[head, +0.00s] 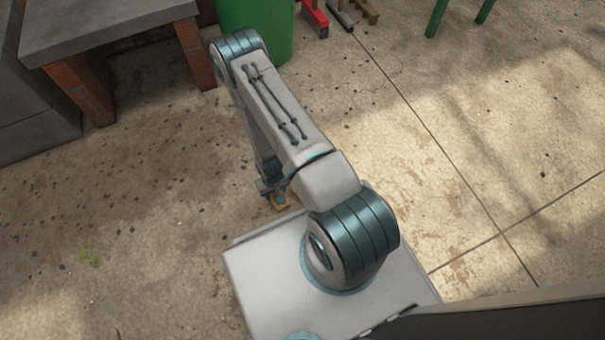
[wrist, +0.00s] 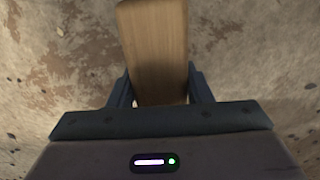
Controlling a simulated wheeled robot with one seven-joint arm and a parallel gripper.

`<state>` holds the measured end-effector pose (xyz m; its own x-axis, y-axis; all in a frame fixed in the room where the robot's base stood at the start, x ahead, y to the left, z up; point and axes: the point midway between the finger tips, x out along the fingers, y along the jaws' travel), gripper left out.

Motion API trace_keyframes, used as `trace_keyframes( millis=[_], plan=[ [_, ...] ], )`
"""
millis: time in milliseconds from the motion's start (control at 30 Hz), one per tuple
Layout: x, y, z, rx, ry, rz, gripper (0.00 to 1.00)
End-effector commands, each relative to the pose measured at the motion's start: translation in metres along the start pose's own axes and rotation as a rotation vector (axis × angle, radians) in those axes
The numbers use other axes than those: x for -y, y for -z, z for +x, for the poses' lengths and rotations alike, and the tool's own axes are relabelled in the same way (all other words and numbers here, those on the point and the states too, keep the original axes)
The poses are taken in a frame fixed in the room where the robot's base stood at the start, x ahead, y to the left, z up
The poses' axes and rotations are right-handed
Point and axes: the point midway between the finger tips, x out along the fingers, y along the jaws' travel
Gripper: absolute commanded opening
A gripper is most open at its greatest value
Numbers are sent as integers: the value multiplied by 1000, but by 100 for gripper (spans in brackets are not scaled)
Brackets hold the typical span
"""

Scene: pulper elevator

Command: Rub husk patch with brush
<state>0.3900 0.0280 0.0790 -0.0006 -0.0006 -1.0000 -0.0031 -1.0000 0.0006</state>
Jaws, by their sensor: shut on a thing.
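My gripper (wrist: 160,88) is shut on a wooden piece, which I take to be the brush (wrist: 154,40). Its pale brown wood runs up and away between the two dark fingers in the wrist view. No bristles show. In the head view, my gripper (head: 268,188) hangs low over the floor beside my base, with a small bit of the brush (head: 279,201) showing below it. I cannot pick out the husk patch for certain. Small dark bits lie scattered over the concrete floor (head: 165,215), and brownish stains mark the floor (wrist: 62,62) under the brush.
A grey slab bench (head: 105,22) on brick legs stands at the upper left. A green bin (head: 262,25) stands at the top, with a red object (head: 315,18) near it. Green legs (head: 437,17) show at the upper right. The floor at left and right is open.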

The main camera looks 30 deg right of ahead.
Motion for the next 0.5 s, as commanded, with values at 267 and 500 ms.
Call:
trace_keyframes(
  millis=[267,500],
  plan=[
    [1,0,-28,0,0,-2,27],
    [1,0,-38,0,0,-2,27]
  ],
)
